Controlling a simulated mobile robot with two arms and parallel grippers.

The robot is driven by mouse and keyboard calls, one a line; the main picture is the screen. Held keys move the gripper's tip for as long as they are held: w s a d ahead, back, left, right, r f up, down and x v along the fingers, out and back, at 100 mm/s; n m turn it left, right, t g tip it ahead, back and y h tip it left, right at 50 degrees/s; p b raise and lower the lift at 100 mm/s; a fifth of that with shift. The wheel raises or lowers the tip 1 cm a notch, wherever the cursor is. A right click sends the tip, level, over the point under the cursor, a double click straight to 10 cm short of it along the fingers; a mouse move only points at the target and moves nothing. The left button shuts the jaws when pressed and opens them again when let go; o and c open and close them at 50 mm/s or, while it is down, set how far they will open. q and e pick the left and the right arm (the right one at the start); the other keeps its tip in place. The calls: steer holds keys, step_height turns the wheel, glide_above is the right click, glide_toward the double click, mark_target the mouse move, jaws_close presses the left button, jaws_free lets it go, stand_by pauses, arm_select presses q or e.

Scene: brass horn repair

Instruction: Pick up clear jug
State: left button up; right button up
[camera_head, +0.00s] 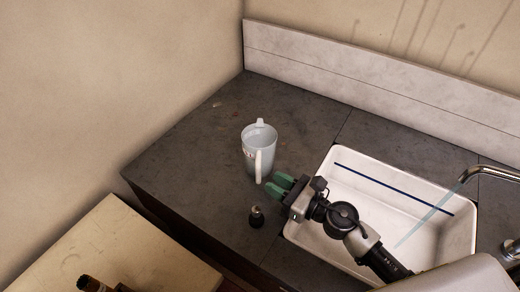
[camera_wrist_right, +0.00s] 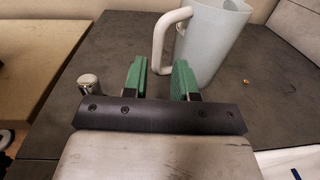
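The clear jug (camera_head: 259,140) stands upright on the dark grey counter, looking pale and translucent, with its handle (camera_head: 258,167) turned towards my right gripper. My right gripper (camera_head: 279,185) is open, with green fingers, just in front of the jug and to its right in the head view. In the right wrist view the jug (camera_wrist_right: 218,38) is beyond the fingertips, and its handle is above the gap between the fingers (camera_wrist_right: 160,75). The fingers hold nothing. My left gripper does not show clearly; a dark arm part is at the lower left edge of the head view.
A small dark object with a metal top (camera_head: 257,217) stands near the counter's front edge, also in the wrist view (camera_wrist_right: 89,85). A white sink (camera_head: 330,170) with a metal faucet (camera_head: 478,172) is right. A beige surface (camera_head: 110,250) is lower left. The counter (camera_head: 190,150) left of the jug is clear.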

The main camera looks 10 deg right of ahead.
mark_target(260, 176)
steer(key=shift+w+a+r, duration=0.15)
steer(key=shift+w+a, duration=0.35)
steer(key=shift+w, duration=0.05)
steer(key=shift+w+a, duration=0.2)
steer(key=shift+w, duration=0.05)
steer(key=p+x, duration=0.2)
steer(key=x, duration=0.3)
steer(key=shift+s+p, duration=0.1)
steer(key=shift+p, duration=0.25)
steer(key=shift+a, duration=0.25)
steer(key=shift+d, duration=0.1)
steer(key=shift+c, duration=0.3)
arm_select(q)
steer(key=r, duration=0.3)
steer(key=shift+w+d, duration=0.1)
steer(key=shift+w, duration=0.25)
arm_select(e)
jaws_close()
